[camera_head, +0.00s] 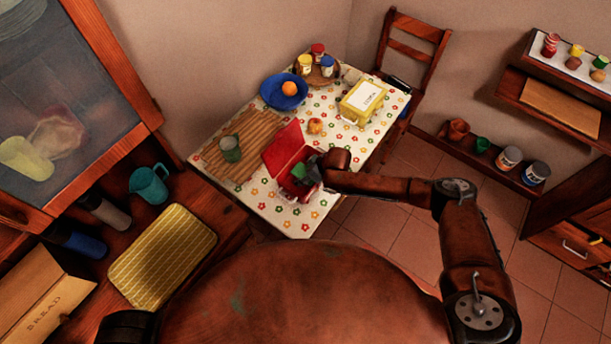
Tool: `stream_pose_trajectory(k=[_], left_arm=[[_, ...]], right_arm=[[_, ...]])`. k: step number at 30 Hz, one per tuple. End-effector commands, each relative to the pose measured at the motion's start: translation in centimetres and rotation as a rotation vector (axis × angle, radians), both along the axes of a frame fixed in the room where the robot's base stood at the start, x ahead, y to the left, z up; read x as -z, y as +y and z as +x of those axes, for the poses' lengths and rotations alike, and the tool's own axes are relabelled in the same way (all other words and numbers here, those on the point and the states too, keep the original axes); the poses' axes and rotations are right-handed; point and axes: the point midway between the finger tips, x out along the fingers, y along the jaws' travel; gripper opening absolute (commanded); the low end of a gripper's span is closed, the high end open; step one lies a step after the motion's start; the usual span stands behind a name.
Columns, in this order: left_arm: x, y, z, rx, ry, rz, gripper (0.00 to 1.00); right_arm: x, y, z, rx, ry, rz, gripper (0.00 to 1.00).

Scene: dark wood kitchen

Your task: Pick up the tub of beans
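I cannot make out for certain which thing is the tub of beans; no label for it is readable. My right gripper (311,172) is over the table, at an open red box (278,151) whose lid stands up on the left. A small green thing (298,171) shows inside the box beside the gripper. The fingers are small and dark, and partly hide the box, so I cannot tell whether they hold anything. My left gripper is not in view.
The flowered table (257,195) also bears a slatted mat (217,165), green cup (231,150), blue bowl (270,92), round tray (329,79) with jars, and yellow box (355,112). Two labelled tubs (510,157) stand on a low shelf at right. A chair (413,45) stands behind.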

Motion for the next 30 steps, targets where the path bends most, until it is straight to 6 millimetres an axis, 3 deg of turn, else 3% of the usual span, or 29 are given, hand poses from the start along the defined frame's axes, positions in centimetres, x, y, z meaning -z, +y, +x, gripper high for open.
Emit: stream_pose_trajectory(k=[18, 30], left_arm=[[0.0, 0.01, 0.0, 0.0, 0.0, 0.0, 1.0], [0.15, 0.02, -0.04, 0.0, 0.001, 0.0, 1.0]], right_arm=[[-0.03, 0.01, 0.01, 0.0, 0.0, 0.0, 0.16], [-0.7, 0.05, 0.12, -0.002, -0.003, 0.0, 0.15]])
